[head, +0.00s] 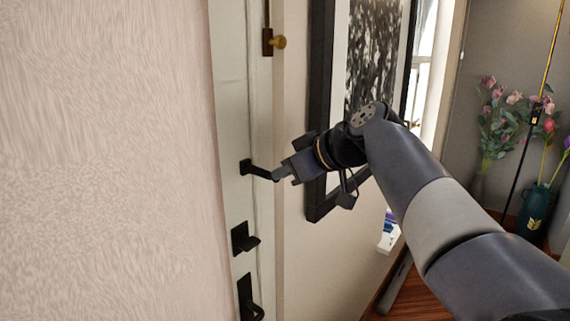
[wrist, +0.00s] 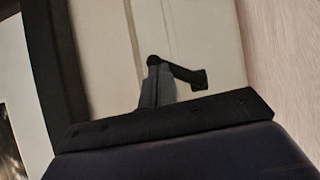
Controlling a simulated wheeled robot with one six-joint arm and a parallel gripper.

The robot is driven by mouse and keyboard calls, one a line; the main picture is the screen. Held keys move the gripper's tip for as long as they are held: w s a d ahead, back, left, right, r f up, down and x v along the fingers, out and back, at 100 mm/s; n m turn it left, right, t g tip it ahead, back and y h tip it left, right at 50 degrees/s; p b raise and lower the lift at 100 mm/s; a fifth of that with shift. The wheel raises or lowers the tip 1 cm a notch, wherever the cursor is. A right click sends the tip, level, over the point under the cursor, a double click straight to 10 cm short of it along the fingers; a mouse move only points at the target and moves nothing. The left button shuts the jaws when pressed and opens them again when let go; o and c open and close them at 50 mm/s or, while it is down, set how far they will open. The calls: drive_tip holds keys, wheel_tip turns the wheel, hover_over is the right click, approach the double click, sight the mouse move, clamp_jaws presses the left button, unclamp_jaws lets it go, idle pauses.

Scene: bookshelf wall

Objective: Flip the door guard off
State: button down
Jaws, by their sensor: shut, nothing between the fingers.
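The door guard (head: 259,171) is a black bar on the pale door (head: 232,120), in the middle of the head view. It runs from a small square mount on the door, right and slightly down. In the wrist view the door guard (wrist: 178,70) runs from a rounded end down right to its square mount. My gripper (head: 277,174) is shut and empty, with its tip at the bar's free right end. In the wrist view my gripper (wrist: 155,75) covers part of the area just below the rounded end. I cannot tell whether they touch.
A dark plate with a brass knob (head: 278,42) is above. A black lever (head: 245,239) and a door handle (head: 247,300) are below. A black-framed picture (head: 321,100) hangs close behind my gripper. A pinkish wall (head: 100,160) fills the left. Flowers (head: 500,110) stand far right.

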drive_tip(key=f+m+g+y, duration=0.1)
drive_tip(key=f+m+g, duration=0.1)
drive_tip(key=shift+s+a+m+y, duration=0.2)
drive_tip(key=shift+m+y, duration=0.1)
drive_tip(key=shift+y, duration=0.1)
drive_tip(key=shift+s+a+f+m+g+y, duration=0.15)
drive_tip(key=shift+s+f+m+g+y, duration=0.1)
drive_tip(key=shift+m+g+y, duration=0.25)
drive_tip(key=shift+s+a+f+m+g+y, duration=0.2)
drive_tip(key=shift+m+g+y, duration=0.15)
drive_tip(key=shift+m, duration=0.25)
drive_tip(key=shift+r, duration=0.15)
drive_tip(key=shift+r+p, duration=0.55)
drive_tip(key=shift+r, duration=0.15)
